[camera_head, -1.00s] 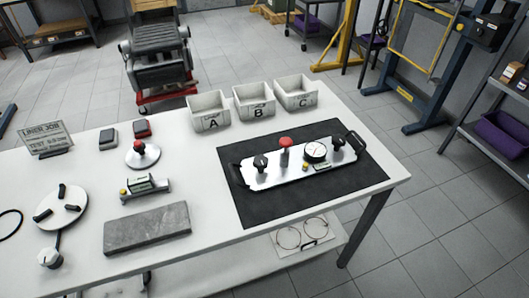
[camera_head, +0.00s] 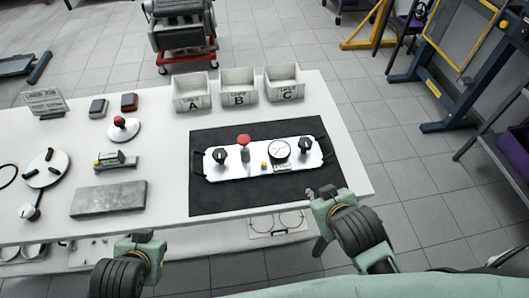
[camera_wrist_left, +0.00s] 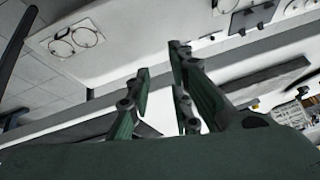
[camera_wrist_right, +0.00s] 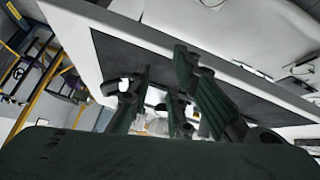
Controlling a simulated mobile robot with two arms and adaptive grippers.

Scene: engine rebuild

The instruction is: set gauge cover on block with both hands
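The gauge cover (camera_head: 240,167) is a pale plate with a dial, black knobs, a red-topped knob and a black handle at each end. It lies flat on a black mat (camera_head: 235,203) on the white table. An engine block (camera_head: 180,22) on a red stand is at the top of the head view, beyond the table. My left gripper (camera_head: 140,246) is at the table's front edge, left of the cover. My right gripper (camera_head: 322,204) is near the front right corner. In the wrist views, the left fingers (camera_wrist_left: 160,65) and right fingers (camera_wrist_right: 161,65) are apart and empty.
Bins A (camera_head: 192,102), B (camera_head: 239,98) and C (camera_head: 284,95) stand behind the mat. A grey slab (camera_head: 108,200), a round base with a red knob (camera_head: 124,131) and a round fixture (camera_head: 46,168) lie to the left. A blue and yellow frame (camera_head: 460,95) stands on the right.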

